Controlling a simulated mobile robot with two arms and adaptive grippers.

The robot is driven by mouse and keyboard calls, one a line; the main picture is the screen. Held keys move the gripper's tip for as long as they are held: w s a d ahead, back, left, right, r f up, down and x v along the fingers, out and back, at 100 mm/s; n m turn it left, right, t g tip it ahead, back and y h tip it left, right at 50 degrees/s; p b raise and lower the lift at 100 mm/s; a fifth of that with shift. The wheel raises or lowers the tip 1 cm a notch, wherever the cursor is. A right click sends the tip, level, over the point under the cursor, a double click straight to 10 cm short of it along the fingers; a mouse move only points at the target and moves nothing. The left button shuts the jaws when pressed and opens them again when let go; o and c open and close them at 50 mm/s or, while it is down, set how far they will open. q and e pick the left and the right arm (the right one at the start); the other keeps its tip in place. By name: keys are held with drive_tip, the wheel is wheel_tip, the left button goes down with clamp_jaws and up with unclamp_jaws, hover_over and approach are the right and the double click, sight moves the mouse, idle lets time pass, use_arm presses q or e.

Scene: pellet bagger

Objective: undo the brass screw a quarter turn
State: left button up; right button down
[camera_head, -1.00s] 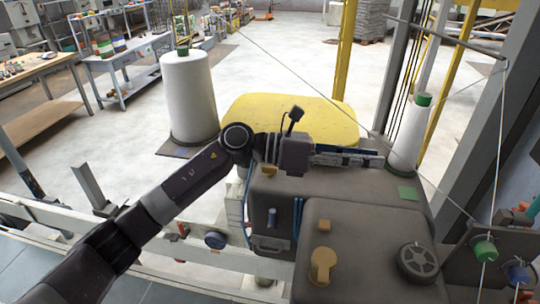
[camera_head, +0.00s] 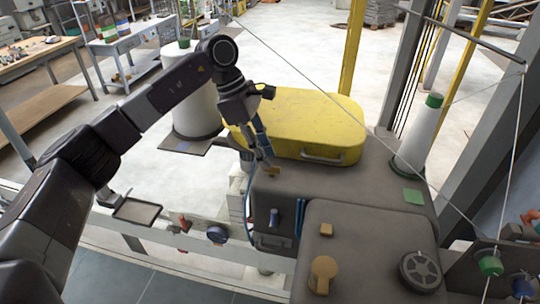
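Several brass-coloured fittings show on the grey machine (camera_head: 375,235). A small one (camera_head: 272,171) sits at the far left edge of its top, a small block (camera_head: 326,230) sits nearer, and a larger knob (camera_head: 323,272) stands at the front. I cannot tell for certain which is the brass screw. My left gripper (camera_head: 265,156) points down just above the small far-left fitting, its tips close to it. Whether they touch it, and how far the fingers are apart, is unclear. My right gripper is out of view.
A yellow case (camera_head: 305,122) with a handle lies behind the fitting. A black handwheel (camera_head: 420,268) and a green patch (camera_head: 413,196) are on the machine. A white spool (camera_head: 418,140) stands at right, with taut threads crossing above. A larger white roll (camera_head: 190,105) stands behind my arm.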

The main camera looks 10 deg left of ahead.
sight(272, 170)
use_arm(q)
drive_tip(key=shift+p+x, duration=0.45)
drive_tip(key=shift+x, duration=1)
drive_tip(key=shift+w, duration=0.1)
clamp_jaws()
